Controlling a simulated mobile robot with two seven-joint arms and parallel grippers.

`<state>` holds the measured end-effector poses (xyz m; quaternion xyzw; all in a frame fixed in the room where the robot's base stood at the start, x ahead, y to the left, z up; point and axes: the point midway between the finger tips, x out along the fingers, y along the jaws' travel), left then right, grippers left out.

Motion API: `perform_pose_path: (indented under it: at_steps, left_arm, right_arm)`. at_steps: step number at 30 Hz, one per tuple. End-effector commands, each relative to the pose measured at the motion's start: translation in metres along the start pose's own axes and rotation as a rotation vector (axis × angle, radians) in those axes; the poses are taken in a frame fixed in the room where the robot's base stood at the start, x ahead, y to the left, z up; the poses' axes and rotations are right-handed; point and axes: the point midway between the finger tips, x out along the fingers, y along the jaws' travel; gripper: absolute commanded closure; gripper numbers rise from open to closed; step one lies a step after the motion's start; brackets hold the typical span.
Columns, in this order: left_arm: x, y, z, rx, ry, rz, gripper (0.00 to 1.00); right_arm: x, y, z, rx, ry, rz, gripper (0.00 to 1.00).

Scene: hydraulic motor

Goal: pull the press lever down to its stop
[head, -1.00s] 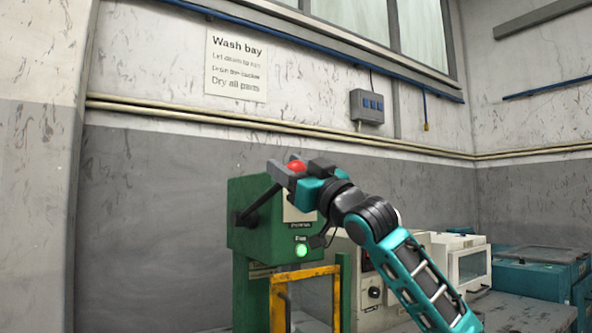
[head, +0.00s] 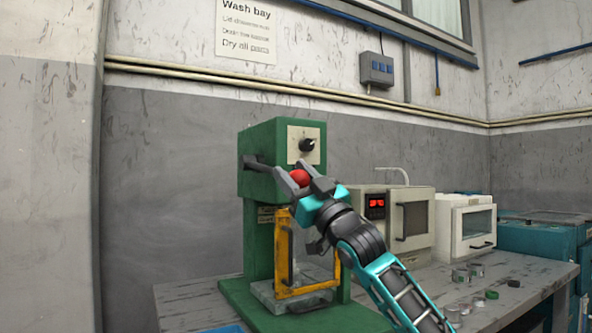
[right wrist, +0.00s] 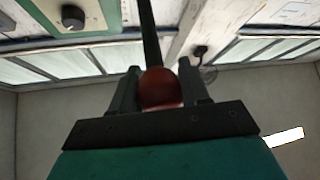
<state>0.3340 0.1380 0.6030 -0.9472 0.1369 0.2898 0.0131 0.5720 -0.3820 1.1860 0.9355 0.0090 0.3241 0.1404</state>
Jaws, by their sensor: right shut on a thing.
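The green press (head: 262,150) stands on the bench, with a black knob on its cream panel. Its dark lever (head: 262,165) comes from the left side of the press head and ends in a red ball (head: 299,178). My right gripper (head: 303,175) is shut on the red ball, in front of the press head and below the panel. In the right wrist view the ball (right wrist: 160,88) sits between the two fingers, and the dark lever rod (right wrist: 150,35) runs up from it. The lever slopes slightly down toward the ball. My left gripper is not in view.
A yellow guard frame (head: 284,255) stands under the press head, above the green base. A cream unit with a red display (head: 377,203) and a white cabinet (head: 465,228) stand to the right. Several small metal parts (head: 475,271) lie on the bench (head: 535,270).

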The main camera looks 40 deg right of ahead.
Motion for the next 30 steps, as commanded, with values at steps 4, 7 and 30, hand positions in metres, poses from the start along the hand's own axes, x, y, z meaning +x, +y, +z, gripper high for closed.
perform_pose_path:
  at_steps: [4,7,30]
  left_arm:
    - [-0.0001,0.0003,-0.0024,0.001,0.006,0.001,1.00]
    - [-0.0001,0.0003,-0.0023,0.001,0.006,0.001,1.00]
    - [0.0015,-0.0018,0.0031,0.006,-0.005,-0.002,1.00]
  right_arm:
    - [-0.0014,-0.0027,0.0052,0.002,-0.009,-0.004,1.00]
    - [-0.0013,-0.0029,0.0053,0.003,-0.010,-0.004,1.00]
    - [-0.0056,-0.0018,0.0035,0.001,-0.005,-0.002,0.30]
